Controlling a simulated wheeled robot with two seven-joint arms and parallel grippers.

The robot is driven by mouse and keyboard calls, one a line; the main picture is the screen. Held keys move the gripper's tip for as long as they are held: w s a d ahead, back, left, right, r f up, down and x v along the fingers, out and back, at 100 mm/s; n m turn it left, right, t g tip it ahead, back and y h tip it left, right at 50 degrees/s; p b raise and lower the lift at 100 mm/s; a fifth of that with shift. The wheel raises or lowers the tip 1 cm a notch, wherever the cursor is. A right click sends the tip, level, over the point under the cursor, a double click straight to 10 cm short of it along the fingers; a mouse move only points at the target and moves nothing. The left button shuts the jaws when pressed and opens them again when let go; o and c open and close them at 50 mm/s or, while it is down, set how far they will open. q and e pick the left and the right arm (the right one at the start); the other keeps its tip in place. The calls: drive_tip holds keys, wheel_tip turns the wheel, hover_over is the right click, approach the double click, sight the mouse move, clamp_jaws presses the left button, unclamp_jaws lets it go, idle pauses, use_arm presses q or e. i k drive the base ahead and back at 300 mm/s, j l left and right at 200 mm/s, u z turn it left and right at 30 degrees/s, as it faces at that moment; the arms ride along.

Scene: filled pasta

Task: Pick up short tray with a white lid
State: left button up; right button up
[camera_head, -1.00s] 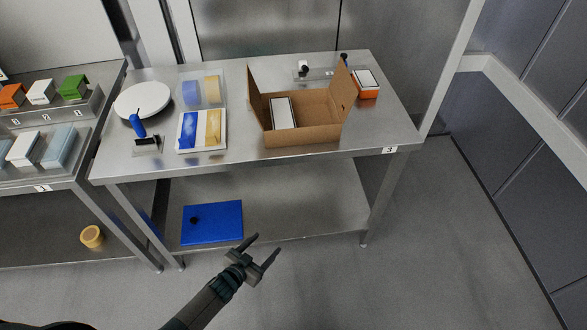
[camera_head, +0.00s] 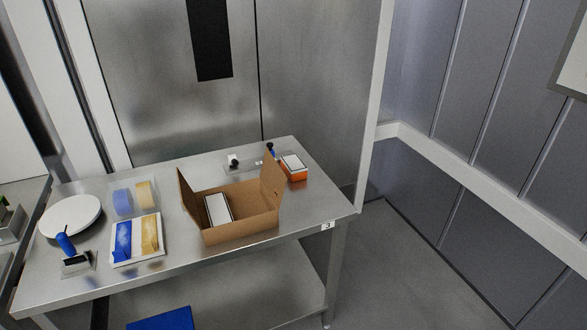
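An orange tray with a white lid (camera_head: 293,166) stands at the back right of the steel table. A second white-topped tray (camera_head: 218,208) sits inside the open cardboard box (camera_head: 240,236), at its left side. Its lower part is hidden by the box. I cannot tell from here which is the short one. Neither of my grippers is in view.
On the steel table (camera_head: 190,269), a white round plate (camera_head: 70,215), a blue-handled tool (camera_head: 66,244), and blue and yellow items on a white board (camera_head: 137,240) stand left of the box. A blue lid-like item (camera_head: 162,320) lies on the lower shelf. The table's front right corner is clear.

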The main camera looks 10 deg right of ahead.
sight(295, 168)
drive_tip(key=u, duration=0.5)
drive_tip(key=i+l+u, duration=0.15)
drive_tip(key=l+u, duration=0.2)
drive_tip(key=l, duration=0.15)
drive_tip(key=i+l+u, duration=0.1)
drive_tip(key=l+u, duration=0.25)
drive_tip(key=l, duration=0.15)
drive_tip(key=l+u, duration=0.45)
drive_tip(key=l, duration=1.9)
drive_tip(key=k+l, duration=0.1)
drive_tip(key=l, duration=1.65)
drive_tip(key=k, duration=0.05)
